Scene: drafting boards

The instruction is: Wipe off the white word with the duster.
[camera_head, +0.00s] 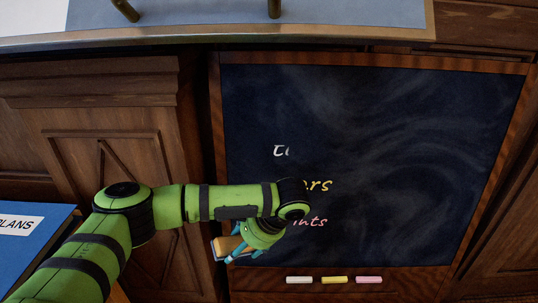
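The blackboard (400,150) is dark with a wooden frame. A short bit of white writing (281,151) shows at its upper left, cut off on its right side. My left arm comes in from the left, and my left gripper (237,249) points down at the board's lower left edge. Its teal fingers are shut on a brown duster (224,243), partly hidden by the gripper. Whether the duster touches the board cannot be told. My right gripper is not in view.
Yellow writing (321,185) and pink writing (312,221) are partly hidden by my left arm. White (299,280), yellow (334,280) and pink (369,280) chalks lie on the bottom ledge. A blue box (28,250) marked "PLANS" stands at left. The board's right half carries only smears.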

